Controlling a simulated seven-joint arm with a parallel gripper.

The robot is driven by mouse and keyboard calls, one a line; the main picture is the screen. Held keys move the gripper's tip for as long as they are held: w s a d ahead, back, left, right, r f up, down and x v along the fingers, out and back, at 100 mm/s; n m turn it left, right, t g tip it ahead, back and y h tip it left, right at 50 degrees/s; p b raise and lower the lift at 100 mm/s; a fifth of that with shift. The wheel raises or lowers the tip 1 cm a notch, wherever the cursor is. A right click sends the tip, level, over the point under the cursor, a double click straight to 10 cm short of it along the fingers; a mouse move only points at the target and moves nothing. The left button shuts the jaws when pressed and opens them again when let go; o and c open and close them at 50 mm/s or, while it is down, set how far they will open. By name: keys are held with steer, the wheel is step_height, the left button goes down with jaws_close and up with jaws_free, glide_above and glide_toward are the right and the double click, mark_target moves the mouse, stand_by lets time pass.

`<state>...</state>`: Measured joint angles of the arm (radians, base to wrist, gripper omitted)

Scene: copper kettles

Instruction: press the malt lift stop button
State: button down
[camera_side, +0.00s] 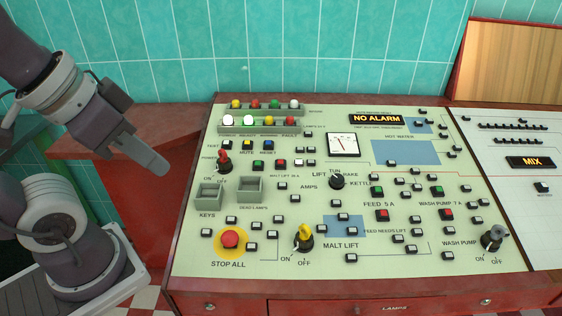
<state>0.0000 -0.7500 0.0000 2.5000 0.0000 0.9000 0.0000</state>
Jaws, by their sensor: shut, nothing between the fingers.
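The control panel (335,275) is pale green and slopes toward the camera. A small red button (280,163) sits in its upper left, beside a green button (258,165). The small lettering below this pair seems to read "LIFT 20 A"; its first word is too small to read surely. A larger "MALT LIFT" label (341,245) stands lower, right of a yellow on/off knob (304,238). No red button shows right beside that label. My gripper (158,170) is shut and empty, pointing down and right, left of the panel and apart from the buttons.
A red stop-all button (230,239) on a yellow disc is at lower left. A red-handled switch (223,161) and two grey open boxes (209,193) lie near the left edge. Other red buttons (382,215) are further right. A tiled wall stands behind.

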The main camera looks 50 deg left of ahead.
stand_by(0.9)
steer(key=m+t, duration=0.5)
steer(key=m, duration=0.7)
glide_above(281, 163)
steer(key=s+d, duration=0.1)
steer(key=s, duration=0.2)
step_height(281, 163, down, 13)
steer(key=shift+w+d, duration=0.15)
steer(key=shift+w, duration=0.05)
steer(key=shift+w+a+f, duration=0.2)
steer(key=shift+f, duration=1.25)
steer(key=shift+w+a+f, duration=0.2)
steer(key=shift+a+f, duration=0.05)
steer(key=shift+f, duration=1.15)
steer(key=shift+w+a+f, duration=0.2)
steer(key=shift+f, duration=1.25)
